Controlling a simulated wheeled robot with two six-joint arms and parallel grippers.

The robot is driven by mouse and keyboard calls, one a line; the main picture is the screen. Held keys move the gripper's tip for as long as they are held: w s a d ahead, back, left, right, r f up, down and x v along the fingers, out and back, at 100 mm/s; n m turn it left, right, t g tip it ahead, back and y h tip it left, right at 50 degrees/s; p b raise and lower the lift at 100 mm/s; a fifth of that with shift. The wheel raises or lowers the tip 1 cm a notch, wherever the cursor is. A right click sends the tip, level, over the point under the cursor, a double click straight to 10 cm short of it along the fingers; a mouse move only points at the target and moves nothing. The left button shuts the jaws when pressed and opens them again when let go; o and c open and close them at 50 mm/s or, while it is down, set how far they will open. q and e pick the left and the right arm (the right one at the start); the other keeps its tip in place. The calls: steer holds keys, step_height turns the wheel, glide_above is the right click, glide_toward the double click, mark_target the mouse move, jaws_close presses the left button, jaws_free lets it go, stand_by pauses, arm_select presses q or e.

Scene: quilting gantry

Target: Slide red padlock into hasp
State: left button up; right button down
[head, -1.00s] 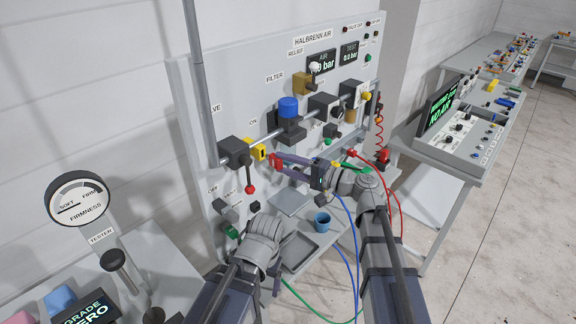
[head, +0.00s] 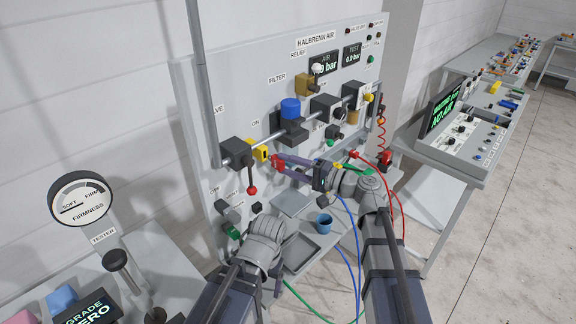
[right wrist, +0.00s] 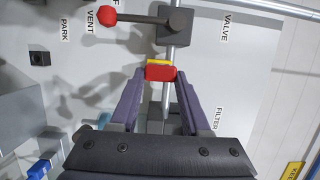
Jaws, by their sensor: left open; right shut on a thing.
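The red padlock (head: 278,161) is held between the fingertips of my right gripper (head: 280,164), which is shut on it in front of the panel. The yellow hasp (head: 262,152) is just left of the padlock in the head view, beside the dark valve block. In the right wrist view the red padlock (right wrist: 160,73) sits between the purple fingers, and the yellow hasp (right wrist: 159,62) shows right behind its upper edge. I cannot tell whether they touch; the shackle is hidden. My left gripper (head: 277,288) is low at the panel's foot, mostly hidden behind its arm, open.
A valve lever with a red knob (head: 252,189) hangs below the hasp, close to the padlock. A blue-topped filter (head: 290,108) is above right. Hoses hang at right.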

steer(key=shift+w+a, duration=1.05)
stand_by(0.5)
steer(key=shift+c, duration=1.5)
jaws_free()
steer(key=v, duration=0.7)
steer(key=shift+s+d, duration=0.2)
steer(key=shift+d, duration=0.15)
steer(key=shift+f, duration=0.1)
steer(key=x, duration=0.7)
steer(key=shift+a, duration=0.1)
